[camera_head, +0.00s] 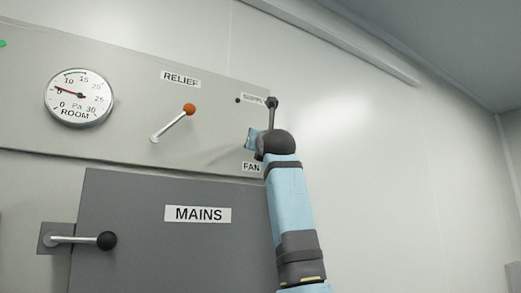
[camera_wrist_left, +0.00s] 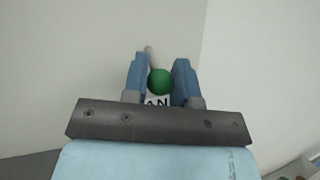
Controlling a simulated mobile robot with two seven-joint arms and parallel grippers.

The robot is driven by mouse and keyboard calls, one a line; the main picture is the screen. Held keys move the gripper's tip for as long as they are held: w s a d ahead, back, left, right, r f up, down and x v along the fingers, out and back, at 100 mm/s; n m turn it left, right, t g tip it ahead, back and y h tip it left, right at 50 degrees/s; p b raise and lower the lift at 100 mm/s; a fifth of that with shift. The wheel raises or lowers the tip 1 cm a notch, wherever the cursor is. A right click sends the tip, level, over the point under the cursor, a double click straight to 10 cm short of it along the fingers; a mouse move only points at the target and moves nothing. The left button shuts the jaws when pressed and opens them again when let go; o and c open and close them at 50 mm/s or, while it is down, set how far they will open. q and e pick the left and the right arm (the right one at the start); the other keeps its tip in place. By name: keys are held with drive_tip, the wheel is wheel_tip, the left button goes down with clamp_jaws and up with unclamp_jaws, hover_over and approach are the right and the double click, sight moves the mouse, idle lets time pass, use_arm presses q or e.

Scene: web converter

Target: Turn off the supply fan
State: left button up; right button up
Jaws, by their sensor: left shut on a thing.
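The fan lever, with a green knob (camera_wrist_left: 160,82) and a pale shaft (camera_wrist_left: 149,55), shows in the left wrist view between the two blue fingers. My left gripper (camera_wrist_left: 160,80) is shut on this knob. Part of the FAN label (camera_wrist_left: 157,101) shows just below the knob. In the head view my left gripper (camera_head: 252,139) is at the right end of the grey panel, just above the FAN label (camera_head: 251,167). There the wrist and fingers hide the green knob and the lever. My right gripper is in neither view.
The panel (camera_head: 215,95) also holds a round ROOM gauge (camera_head: 79,98) and a RELIEF lever with an orange knob (camera_head: 189,109). Below is a dark grey MAINS door (camera_head: 180,250) with a black-knobbed handle (camera_head: 105,240). The wall on the right is bare.

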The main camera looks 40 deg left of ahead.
use_arm(q)
drive_tip(key=shift+f+m+t+y+b, duration=0.2)
drive_tip(key=shift+m+t+y+b, duration=0.1)
drive_tip(key=shift+t+b, duration=0.2)
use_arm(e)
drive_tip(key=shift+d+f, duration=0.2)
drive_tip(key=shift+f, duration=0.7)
use_arm(q)
drive_tip(key=o, duration=0.9)
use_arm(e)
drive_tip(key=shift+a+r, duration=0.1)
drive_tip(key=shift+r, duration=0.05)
use_arm(q)
drive_tip(key=b+v, duration=0.3)
drive_tip(key=v, duration=1)
drive_tip(key=shift+s+d+f, duration=0.1)
drive_tip(key=shift+s+d, duration=0.05)
drive_tip(key=shift+d, duration=0.15)
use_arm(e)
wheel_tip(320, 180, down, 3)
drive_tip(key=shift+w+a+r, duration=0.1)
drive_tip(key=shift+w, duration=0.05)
